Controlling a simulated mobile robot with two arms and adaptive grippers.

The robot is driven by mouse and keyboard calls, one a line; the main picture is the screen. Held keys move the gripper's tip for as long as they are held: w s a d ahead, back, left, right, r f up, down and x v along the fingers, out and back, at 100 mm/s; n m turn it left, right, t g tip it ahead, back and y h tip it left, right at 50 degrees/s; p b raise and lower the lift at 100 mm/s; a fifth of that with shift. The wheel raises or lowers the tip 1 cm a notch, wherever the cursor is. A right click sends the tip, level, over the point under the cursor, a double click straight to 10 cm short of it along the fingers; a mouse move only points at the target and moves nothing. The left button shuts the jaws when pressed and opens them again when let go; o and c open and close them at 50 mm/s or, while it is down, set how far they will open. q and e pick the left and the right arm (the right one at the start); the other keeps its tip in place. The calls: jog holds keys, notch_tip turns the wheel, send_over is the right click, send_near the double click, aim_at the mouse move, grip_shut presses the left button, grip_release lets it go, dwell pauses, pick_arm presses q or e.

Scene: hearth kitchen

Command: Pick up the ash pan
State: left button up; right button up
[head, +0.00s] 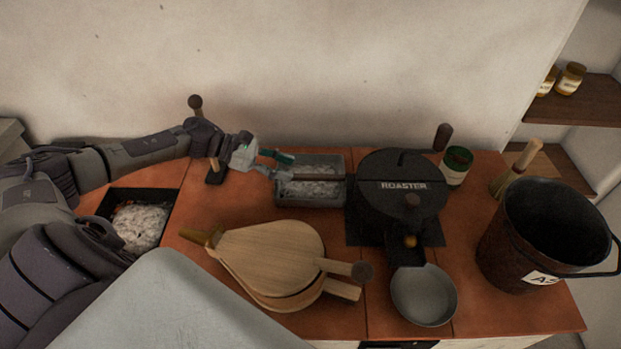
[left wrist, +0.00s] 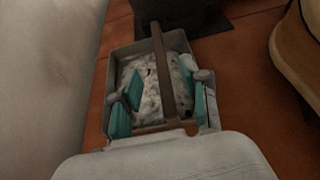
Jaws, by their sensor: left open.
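The ash pan (head: 310,201) is a grey rectangular tray of pale ash on the orange tiled top, near the wall. A brown bar-like handle (head: 312,177) runs lengthwise over it. In the left wrist view the pan (left wrist: 126,50) lies below my fingers, with the handle (left wrist: 158,60) running between them. My left gripper (head: 285,165) is open at the pan's left end; its teal-padded fingers (left wrist: 162,82) stand apart on either side of the handle. I cannot tell whether either finger touches it. My right gripper is not in view.
A black roaster (head: 398,185) stands close to the pan's right. Wooden bellows (head: 265,255) lie in front. A dark upright post (head: 196,125) stands left, near my arm. An ash-filled recess (head: 140,225) is at left; a black bucket (head: 520,255) stands right.

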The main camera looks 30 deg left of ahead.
aim_at(304, 175)
pick_arm(q)
jog(key=shift+w+d+f, duration=0.15)
jog(key=shift+w+d, duration=0.15)
jog(key=shift+d, duration=0.05)
jog(key=shift+w+d+f, duration=0.25)
jog(key=shift+d, duration=0.2)
jog(key=p+x, duration=0.1)
jog(key=x, duration=0.2)
jog(key=shift+w+d+f, duration=0.1)
jog(key=shift+d+f, duration=0.05)
jog(key=shift+f, duration=0.2)
jog(key=shift+w+d+f, duration=0.1)
jog(key=shift+d+f, duration=0.05)
jog(key=shift+d, duration=0.05)
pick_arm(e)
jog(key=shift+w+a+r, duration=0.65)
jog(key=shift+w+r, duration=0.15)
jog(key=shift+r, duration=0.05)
pick_arm(q)
jog(key=shift+c, duration=0.2)
jog(key=c, duration=0.8)
grip_shut()
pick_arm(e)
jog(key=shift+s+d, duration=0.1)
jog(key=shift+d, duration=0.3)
